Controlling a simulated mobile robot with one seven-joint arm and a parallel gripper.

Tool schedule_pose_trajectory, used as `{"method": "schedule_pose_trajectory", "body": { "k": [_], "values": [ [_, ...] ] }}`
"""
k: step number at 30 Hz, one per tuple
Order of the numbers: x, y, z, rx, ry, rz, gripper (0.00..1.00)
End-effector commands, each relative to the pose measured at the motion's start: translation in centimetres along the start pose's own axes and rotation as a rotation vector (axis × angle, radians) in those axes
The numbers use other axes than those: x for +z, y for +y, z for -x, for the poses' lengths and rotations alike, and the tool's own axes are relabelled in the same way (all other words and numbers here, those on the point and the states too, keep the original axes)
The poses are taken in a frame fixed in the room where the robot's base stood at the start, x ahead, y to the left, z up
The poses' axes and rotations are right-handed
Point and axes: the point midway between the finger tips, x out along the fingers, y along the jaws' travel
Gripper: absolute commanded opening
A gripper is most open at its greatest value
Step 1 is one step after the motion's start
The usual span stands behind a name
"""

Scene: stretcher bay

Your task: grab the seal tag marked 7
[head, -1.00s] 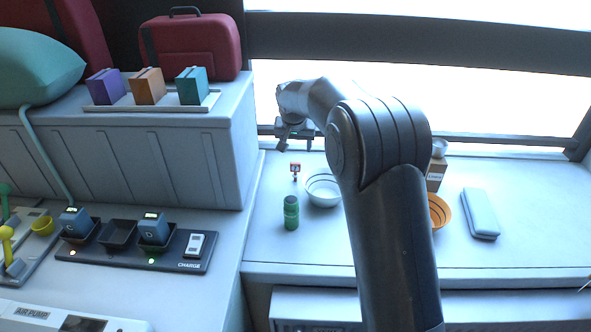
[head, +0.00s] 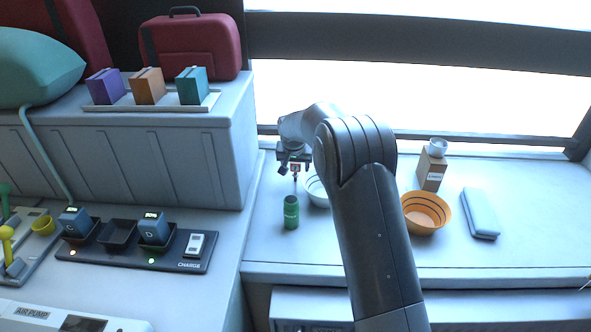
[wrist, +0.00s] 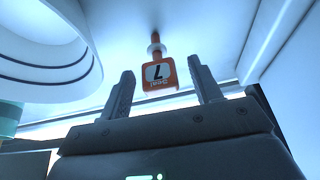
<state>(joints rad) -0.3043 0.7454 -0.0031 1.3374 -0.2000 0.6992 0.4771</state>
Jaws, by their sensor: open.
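The seal tag (wrist: 159,74) is a small red-orange tag with a white face marked 7, upside down in the wrist view. It stands on a short red stem with a pale collar. In the head view the tag (head: 294,168) is small and partly hidden by my gripper (head: 293,163), which is just above it. In the wrist view my gripper (wrist: 158,92) is open, with one finger on each side of the tag. Clear gaps show between the tag and both fingers, and nothing is held.
A white bowl (head: 317,190) stands close to the right of the tag, partly behind my arm. A green bottle (head: 291,212) stands in front. An orange bowl (head: 425,212), a box (head: 431,172) with a cup and a pale case (head: 480,213) lie further right.

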Motion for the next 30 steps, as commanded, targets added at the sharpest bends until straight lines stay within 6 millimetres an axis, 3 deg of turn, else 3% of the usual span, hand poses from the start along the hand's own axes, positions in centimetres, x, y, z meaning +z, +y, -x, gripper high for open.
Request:
{"method": "schedule_pose_trajectory", "body": {
  "k": [6,23,30],
  "values": [
    [-0.06,-0.04,-0.10,-0.001,0.002,0.000,0.58],
    [-0.07,-0.03,-0.07,-0.001,0.002,0.001,0.12],
    [-0.09,-0.03,-0.02,-0.001,0.002,0.001,0.11]
  ]
}}
